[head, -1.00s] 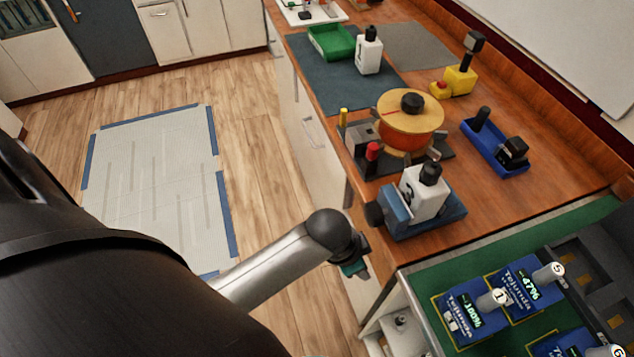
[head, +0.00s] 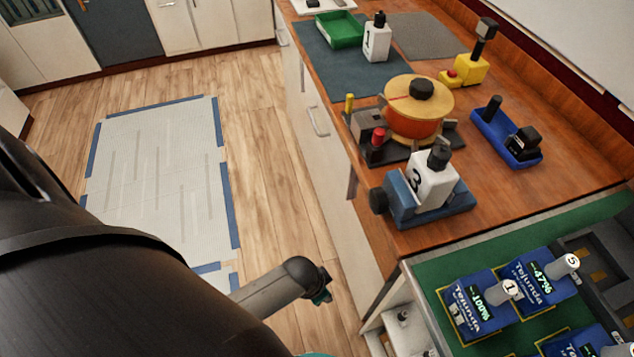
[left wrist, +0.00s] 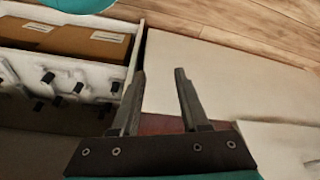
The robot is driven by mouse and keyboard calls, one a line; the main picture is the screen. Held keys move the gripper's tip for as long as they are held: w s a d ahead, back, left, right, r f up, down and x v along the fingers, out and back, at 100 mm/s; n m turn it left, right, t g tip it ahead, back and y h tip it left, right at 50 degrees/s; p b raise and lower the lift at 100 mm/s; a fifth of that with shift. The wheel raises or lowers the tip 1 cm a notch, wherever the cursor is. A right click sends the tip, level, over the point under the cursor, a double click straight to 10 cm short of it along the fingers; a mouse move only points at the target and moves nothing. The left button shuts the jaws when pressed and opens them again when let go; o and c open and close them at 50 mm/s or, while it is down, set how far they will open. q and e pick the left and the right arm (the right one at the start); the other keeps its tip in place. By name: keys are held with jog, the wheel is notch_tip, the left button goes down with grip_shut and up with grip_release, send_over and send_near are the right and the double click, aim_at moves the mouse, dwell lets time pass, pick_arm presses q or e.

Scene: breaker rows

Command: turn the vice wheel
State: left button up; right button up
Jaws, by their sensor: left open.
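The blue vice (head: 432,208) stands at the near corner of the wooden bench in the head view. Its dark wheel (head: 378,201) is on its left side, facing the bench's front edge. A white bottle (head: 432,178) marked 3, with a black cap, stands upright in the vice. In the left wrist view my left gripper (left wrist: 160,72) has its two fingers apart with nothing between them. The wheel is not seen in that view. In the head view a grey arm link of mine shows below and left of the vice, apart from it; no fingers show there. My right gripper is not in view.
A red-orange spool (head: 415,118) stands behind the vice. A blue tray (head: 505,135) lies to its right. Blue Tejunda units (head: 478,305) sit on green at lower right. An open drawer with brown boxes (left wrist: 75,40) shows in the wrist view.

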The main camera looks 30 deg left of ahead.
pick_arm(q)
jog(key=shift+s+a+f, duration=0.25)
jog(key=shift+s+f, duration=0.4)
jog(key=shift+f, duration=0.3)
jog(key=s+a+f+n+g+b, duration=0.1)
jog(key=s+a+f+b, duration=0.1)
jog(key=s+f, duration=0.6)
jog(key=s+a+f+n+y+b, duration=0.1)
jog(key=s+a+f+b, duration=0.1)
jog(key=s+f, duration=0.6)
jog(key=s+b, duration=0.1)
jog(key=s, duration=0.3)
jog(key=shift+s+a+g, duration=0.25)
jog(key=shift+s+g, duration=0.05)
jog(key=shift+g, duration=0.1)
